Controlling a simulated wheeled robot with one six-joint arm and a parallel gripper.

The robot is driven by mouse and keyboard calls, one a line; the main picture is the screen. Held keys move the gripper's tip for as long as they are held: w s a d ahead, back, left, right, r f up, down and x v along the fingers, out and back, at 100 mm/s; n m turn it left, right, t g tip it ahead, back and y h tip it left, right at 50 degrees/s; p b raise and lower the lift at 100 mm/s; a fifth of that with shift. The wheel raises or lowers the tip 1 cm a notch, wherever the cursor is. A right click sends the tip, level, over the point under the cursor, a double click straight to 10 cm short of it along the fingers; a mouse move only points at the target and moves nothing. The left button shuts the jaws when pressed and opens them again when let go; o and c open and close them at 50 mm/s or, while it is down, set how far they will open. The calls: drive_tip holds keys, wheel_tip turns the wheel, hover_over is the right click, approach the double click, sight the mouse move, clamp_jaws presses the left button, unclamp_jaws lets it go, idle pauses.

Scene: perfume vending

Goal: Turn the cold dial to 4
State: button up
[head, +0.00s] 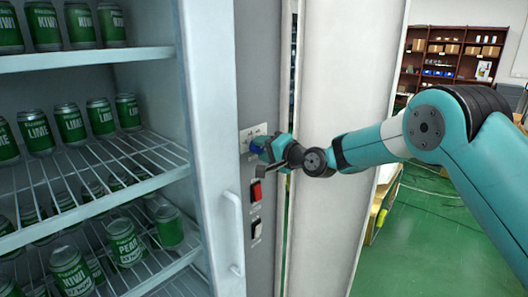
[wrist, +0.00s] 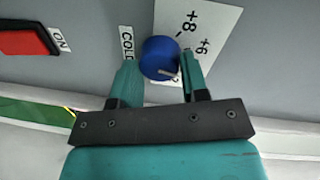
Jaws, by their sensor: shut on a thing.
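The cold dial (wrist: 158,55) is a round blue knob on a grey panel, beside a "COLD" label (wrist: 127,43). A white scale plate (wrist: 203,22) next to it shows "+8" and "+6"; other numbers are hidden or out of frame. A pale pointer mark shows on the knob's lower right part in the wrist view. My gripper (wrist: 160,66) has one teal finger on each side of the dial and is shut on it. In the head view the dial (head: 256,146) is partly covered by my gripper (head: 265,149), and the scale is too small to read.
A red switch (head: 256,191) and a dark switch (head: 256,229) sit below the dial. A white door handle (head: 234,232) is at lower left of them. Shelves of green cans (head: 70,124) fill the open fridge at left.

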drive_tip(key=shift+m, duration=0.6)
drive_tip(key=o, duration=0.9)
drive_tip(key=shift+d, duration=0.15)
drive_tip(key=shift+b+v, duration=3.55)
drive_tip(key=shift+v, duration=5.1)
drive_tip(key=shift+w+d+f, duration=0.1)
drive_tip(key=shift+w, duration=0.05)
